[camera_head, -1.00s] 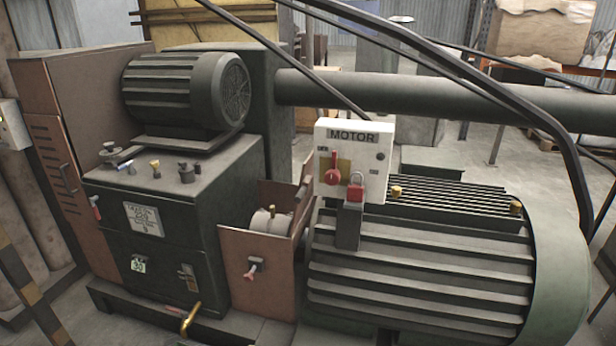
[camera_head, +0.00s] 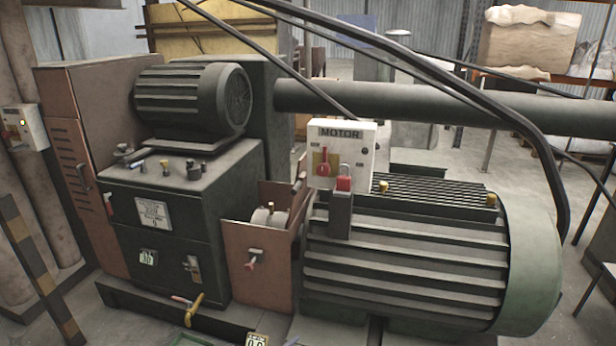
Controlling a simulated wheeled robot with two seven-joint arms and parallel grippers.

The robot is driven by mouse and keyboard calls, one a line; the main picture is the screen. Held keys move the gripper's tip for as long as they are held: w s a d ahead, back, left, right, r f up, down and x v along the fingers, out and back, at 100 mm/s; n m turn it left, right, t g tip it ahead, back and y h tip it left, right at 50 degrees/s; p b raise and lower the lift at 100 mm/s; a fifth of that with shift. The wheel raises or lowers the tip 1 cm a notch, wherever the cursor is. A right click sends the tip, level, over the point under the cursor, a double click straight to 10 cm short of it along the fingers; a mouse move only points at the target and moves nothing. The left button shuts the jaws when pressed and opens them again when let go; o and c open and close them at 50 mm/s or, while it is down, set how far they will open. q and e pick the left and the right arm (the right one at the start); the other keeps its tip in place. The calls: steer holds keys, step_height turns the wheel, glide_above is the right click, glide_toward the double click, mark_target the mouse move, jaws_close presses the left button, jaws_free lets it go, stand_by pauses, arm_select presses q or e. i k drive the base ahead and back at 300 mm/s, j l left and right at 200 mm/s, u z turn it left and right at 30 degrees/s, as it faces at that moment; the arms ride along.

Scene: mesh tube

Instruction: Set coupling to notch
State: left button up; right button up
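A pale round drum, which looks like the coupling (camera_head: 268,217), sits between the dark gearbox-like cabinet and the large ribbed motor. A brown guard plate (camera_head: 255,265) partly hides it, and a small brass-coloured piece stands on top. I cannot make out a notch or the coupling's exact angle. The guard plate carries a small lever with a red tip (camera_head: 251,263). The white MOTOR box (camera_head: 341,153) has a red rotary handle (camera_head: 323,164) and a red padlock (camera_head: 343,184) at its lower edge. Neither gripper is in view.
The ribbed green motor (camera_head: 405,250) fills the right. The dark cabinet (camera_head: 170,235) has knobs, levers and labels, with a smaller motor (camera_head: 193,100) above. A yellow bent handle (camera_head: 194,310) sticks out low in front. A striped post (camera_head: 35,260) stands left. Floor shows at bottom left.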

mark_target(267, 218)
steer(key=i+j+z, duration=0.1)
steer(key=z, duration=0.25)
steer(key=i+j+z, duration=0.1)
steer(key=z, duration=0.25)
steer(key=i+j+z, duration=0.1)
steer(key=j+z, duration=0.3)
steer(key=l, duration=0.1)
